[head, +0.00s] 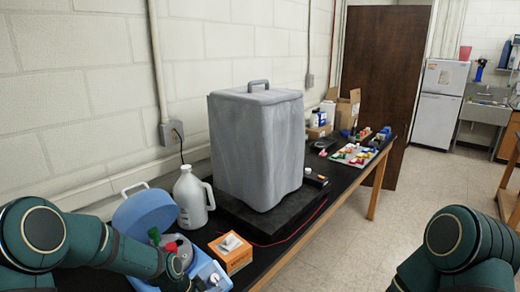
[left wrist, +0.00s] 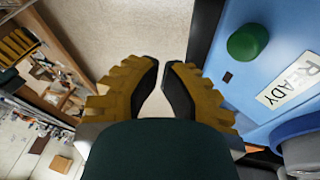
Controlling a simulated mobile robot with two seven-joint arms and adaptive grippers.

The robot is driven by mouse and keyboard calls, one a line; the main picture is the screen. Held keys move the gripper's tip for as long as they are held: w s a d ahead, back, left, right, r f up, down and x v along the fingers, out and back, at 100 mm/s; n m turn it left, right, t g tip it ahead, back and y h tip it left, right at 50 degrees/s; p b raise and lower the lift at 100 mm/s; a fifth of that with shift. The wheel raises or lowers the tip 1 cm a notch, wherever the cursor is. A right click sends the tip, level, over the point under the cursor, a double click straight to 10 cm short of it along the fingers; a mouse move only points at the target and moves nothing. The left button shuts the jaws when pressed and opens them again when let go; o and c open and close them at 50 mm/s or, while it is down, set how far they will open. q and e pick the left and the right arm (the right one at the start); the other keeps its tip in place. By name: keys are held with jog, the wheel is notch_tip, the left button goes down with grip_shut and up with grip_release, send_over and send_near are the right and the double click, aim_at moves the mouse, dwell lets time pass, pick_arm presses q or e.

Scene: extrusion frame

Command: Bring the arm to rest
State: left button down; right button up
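My left arm comes in at the lower left of the head view and reaches over the near end of the black bench, beside a blue machine (head: 211,271) with a raised blue lid (head: 143,212). My left gripper (left wrist: 161,63) shows in the left wrist view; its yellow and black fingers lean together with tips almost meeting and nothing between them. The machine's blue front (left wrist: 242,91) is right of the fingers, with a green button (left wrist: 248,41) and a READY label (left wrist: 290,80). My right arm is at the lower right; its gripper is out of view.
A white jug (head: 192,199) and an orange box (head: 231,253) stand close to the left arm. A large grey covered box (head: 255,145) stands behind them on the black bench (head: 285,236). Open floor (head: 352,236) lies between the bench and my right arm.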

pick_arm(q)
jog(key=s+d+f+n+t, duration=0.1)
jog(key=s+d+f+n, duration=0.25)
jog(key=s+n, duration=0.35)
jog(key=s+d+f+n+t, duration=0.15)
jog(key=s+f+n, duration=0.3)
jog(key=s, duration=0.45)
notch_tip(320, 180, down, 12)
jog(key=b, duration=1.1)
jog(key=shift+s+d+f+g, duration=0.25)
jog(key=shift+s+d+g, duration=0.1)
jog(key=shift+d+g, duration=0.1)
